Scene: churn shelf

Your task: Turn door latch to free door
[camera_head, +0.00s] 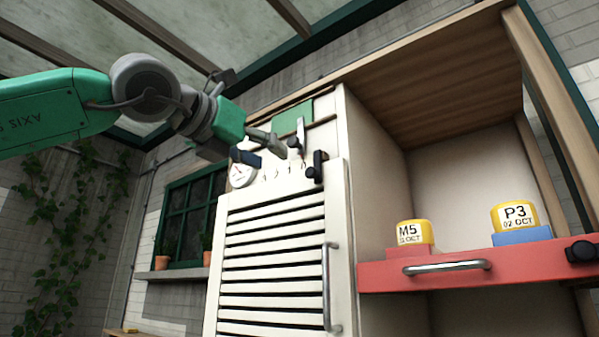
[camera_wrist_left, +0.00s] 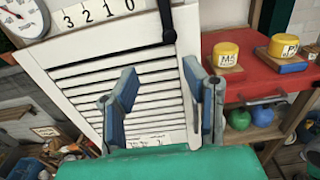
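The white slatted door (camera_head: 272,250) appears closed, with a vertical metal handle (camera_head: 328,288) on its right side. A black latch (camera_head: 316,167) sits upright at the door's top right corner. The latch also shows at the top of the left wrist view (camera_wrist_left: 167,22), lying across the door's top edge. My left gripper (camera_head: 272,155) is raised near the door's top, just left of the latch. In the left wrist view its fingers (camera_wrist_left: 160,67) are spread, with nothing between them. It looks apart from the latch. My right gripper is not in view.
A grey lever with a black knob (camera_head: 299,133) sits above the latch. A round dial (camera_head: 242,175) and a number strip (camera_wrist_left: 95,12) are left of it. Right, a red drawer front (camera_head: 480,274) stands below yellow-topped blocks M5 (camera_head: 414,233) and P3 (camera_head: 515,216).

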